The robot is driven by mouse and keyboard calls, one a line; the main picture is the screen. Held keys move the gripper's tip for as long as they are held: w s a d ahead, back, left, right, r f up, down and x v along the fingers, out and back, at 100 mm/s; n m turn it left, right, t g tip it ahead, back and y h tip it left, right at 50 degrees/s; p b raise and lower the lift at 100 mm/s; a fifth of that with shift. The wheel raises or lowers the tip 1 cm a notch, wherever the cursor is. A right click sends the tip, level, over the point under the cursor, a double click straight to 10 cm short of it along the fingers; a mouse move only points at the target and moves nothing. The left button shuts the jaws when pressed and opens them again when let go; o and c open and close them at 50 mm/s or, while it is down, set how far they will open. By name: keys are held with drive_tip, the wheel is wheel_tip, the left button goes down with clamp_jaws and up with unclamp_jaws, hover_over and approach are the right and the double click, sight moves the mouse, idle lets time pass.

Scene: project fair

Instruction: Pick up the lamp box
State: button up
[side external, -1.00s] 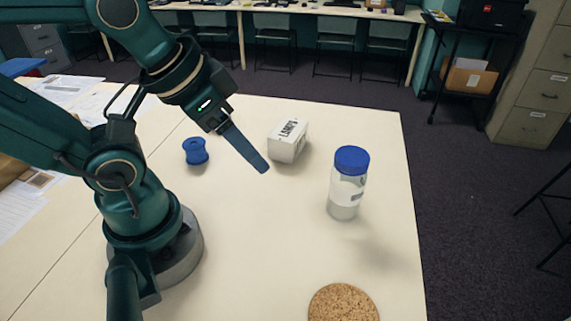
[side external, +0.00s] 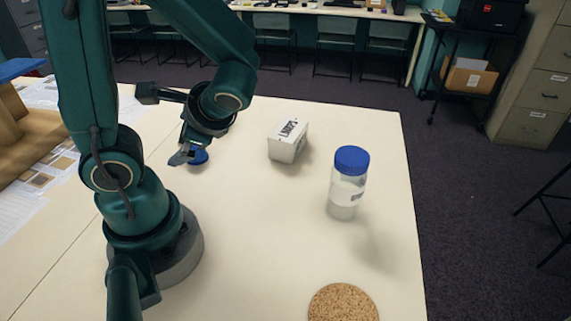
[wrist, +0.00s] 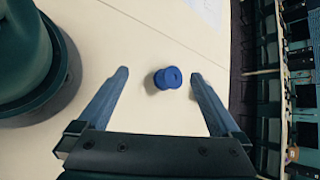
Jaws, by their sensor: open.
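The lamp box (side external: 288,141) is a small white carton with dark "LAMPS" lettering, lying on the cream table right of my gripper in the side view. It is not seen in the wrist view. My gripper (side external: 180,160) points down toward the table, in front of a blue spool (side external: 199,157) that it partly hides. In the wrist view my gripper (wrist: 158,78) is open, its two fingers apart, with the blue spool (wrist: 168,78) showing between and beyond them. Nothing is held.
A clear jar with a blue lid (side external: 349,182) stands right of the lamp box. A round cork mat (side external: 343,304) lies near the table's front edge. Papers and a brown wooden object (side external: 35,150) are at the left. The table between the box and my base is bare.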

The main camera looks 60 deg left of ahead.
drive_tip(key=w+a+r+m+t+y, duration=0.1)
drive_tip(key=w+a+r+m+y, duration=0.1)
drive_tip(key=w+a+m+y, duration=0.3)
drive_tip(key=m+t+y, duration=0.2)
drive_tip(key=m+t, duration=1)
drive_tip(key=m, duration=0.1)
hover_over(279, 145)
drive_tip(key=s+a, duration=0.3)
drive_tip(key=a, duration=0.2)
wheel_tip(279, 145, down, 3)
drive_tip(key=w+d+f+m+t+h, duration=0.1)
drive_tip(key=f+m+h, duration=0.1)
drive_tip(key=w+d+f+m+t+h, duration=0.1)
drive_tip(key=d+f+m+t+h, duration=0.1)
drive_tip(key=w+d+f+m+t+h, duration=0.1)
drive_tip(key=w+f, duration=0.1)
drive_tip(key=f, duration=0.1)
drive_tip(key=shift+d+m+t+h, duration=0.2)
drive_tip(key=shift+m+t+h, duration=0.1)
drive_tip(key=shift+m+h, duration=0.1)
drive_tip(key=shift+s+f+h, duration=0.1)
drive_tip(key=shift+f+h, duration=0.2)
drive_tip(key=shift+f, duration=0.2)
drive_tip(key=shift+x, duration=2.5)
drive_tip(key=c, duration=1.3)
